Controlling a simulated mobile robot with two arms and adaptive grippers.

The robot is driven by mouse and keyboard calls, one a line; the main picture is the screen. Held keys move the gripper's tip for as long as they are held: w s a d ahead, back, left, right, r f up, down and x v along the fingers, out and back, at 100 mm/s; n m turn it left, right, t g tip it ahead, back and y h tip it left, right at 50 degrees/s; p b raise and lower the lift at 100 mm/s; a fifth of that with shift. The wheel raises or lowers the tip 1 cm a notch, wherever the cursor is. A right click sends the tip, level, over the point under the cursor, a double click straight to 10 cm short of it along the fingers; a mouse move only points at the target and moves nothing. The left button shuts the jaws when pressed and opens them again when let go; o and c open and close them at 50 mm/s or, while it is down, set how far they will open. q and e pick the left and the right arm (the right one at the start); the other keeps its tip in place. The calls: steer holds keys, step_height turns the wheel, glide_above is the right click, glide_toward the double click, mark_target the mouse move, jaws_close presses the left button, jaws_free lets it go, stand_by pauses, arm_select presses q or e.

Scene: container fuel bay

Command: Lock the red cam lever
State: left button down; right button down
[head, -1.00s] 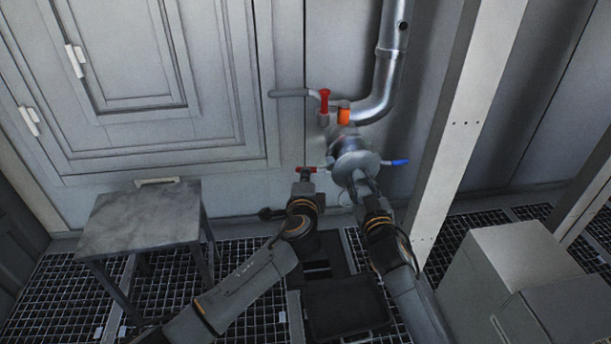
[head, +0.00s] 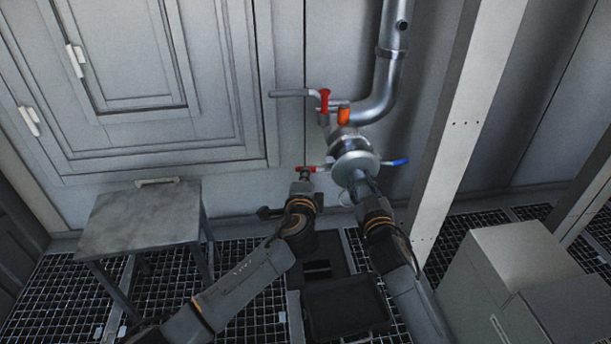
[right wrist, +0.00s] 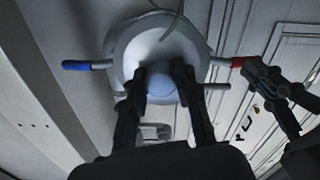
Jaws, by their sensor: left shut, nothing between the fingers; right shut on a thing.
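The red cam lever (head: 306,169) sticks out sideways to the left of a round metal coupling (head: 354,164). A blue-tipped lever (head: 400,162) sticks out on the right. In the right wrist view the red tip (right wrist: 238,62) is at right and the blue tip (right wrist: 76,65) at left. My left gripper (head: 305,176) is shut and empty just below the red tip; in the right wrist view it (right wrist: 258,75) is close against that tip, contact unclear. My right gripper (head: 357,180) is shut on the rounded knob (right wrist: 162,88) at the coupling's face.
Above the coupling are a bent metal pipe (head: 384,85), a red valve handle (head: 324,99) and an orange part (head: 344,115). A pale post (head: 462,130) stands at right. A grey table (head: 140,215) stands left, and a black tray (head: 345,305) lies below.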

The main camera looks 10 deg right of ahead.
arm_select(q)
steer(key=shift+w, duration=0.15)
steer(key=shift+w+a+m+g+h, duration=0.3)
steer(key=shift+w+m+h, duration=0.3)
steer(key=shift+h, duration=0.3)
steer(key=shift+w+a+m+g+h, duration=0.2)
steer(key=shift+w+a+m+h, duration=0.15)
steer(key=shift+m+h, duration=0.45)
steer(key=w+d+m+g+h, duration=0.1)
steer(key=w+d+h, duration=0.1)
steer(key=w, duration=0.7)
steer(key=shift+d, duration=0.25)
steer(key=shift+m, duration=0.3)
